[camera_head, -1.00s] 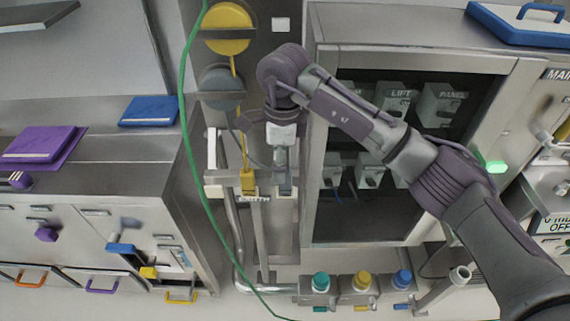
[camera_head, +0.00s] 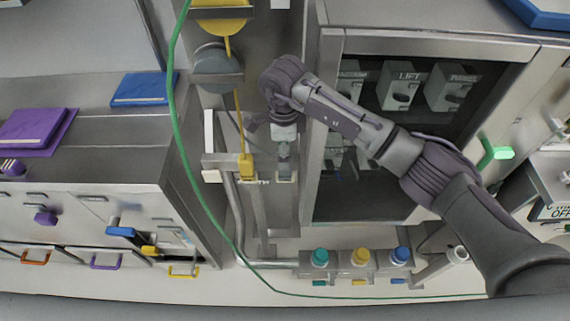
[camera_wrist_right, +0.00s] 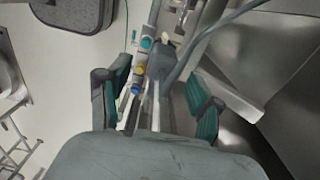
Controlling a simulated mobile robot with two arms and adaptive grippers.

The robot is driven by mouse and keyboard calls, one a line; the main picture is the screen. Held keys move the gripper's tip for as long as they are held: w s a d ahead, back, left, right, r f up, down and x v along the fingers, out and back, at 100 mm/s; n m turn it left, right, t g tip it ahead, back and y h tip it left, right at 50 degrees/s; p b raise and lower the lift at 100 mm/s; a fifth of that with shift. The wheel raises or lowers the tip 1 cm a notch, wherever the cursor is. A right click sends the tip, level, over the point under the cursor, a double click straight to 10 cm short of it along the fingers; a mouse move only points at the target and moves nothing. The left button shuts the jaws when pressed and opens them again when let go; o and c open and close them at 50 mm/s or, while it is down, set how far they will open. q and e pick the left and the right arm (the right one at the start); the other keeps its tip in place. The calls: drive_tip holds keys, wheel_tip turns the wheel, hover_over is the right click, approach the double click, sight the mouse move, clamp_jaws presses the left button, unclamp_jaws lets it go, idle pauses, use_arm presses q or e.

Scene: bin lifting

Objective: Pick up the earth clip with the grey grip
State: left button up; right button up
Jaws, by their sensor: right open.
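The earth clip with the grey grip (camera_head: 284,154) hangs at the EARTH rail in the middle of the head view, right of the clip with the yellow grip (camera_head: 246,167). My right gripper (camera_head: 283,133) is directly above the grey grip, partly covering its top. In the right wrist view my right gripper (camera_wrist_right: 160,100) is open, its two teal-padded fingers apart. My left gripper is not in view.
A grey cabinet with LIFT-labelled boxes (camera_head: 399,85) stands close right of the gripper. A green cable (camera_head: 180,130) hangs left of the rail. Capped teal, yellow and blue posts (camera_head: 360,258) stand below. Drawers with a purple book (camera_head: 35,130) are at left.

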sight(283, 175)
wheel_tip(283, 175, down, 4)
drive_tip(key=shift+w+d+r+p, duration=0.1)
drive_tip(key=shift+d+r+p, duration=0.1)
drive_tip(key=shift+p, duration=0.65)
drive_tip(key=shift+a+f, duration=0.1)
drive_tip(key=shift+f, duration=0.4)
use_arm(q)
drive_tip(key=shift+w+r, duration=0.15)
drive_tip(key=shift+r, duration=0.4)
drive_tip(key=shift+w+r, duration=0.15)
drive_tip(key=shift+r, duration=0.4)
use_arm(e)
drive_tip(key=shift+w, duration=0.1)
clamp_jaws()
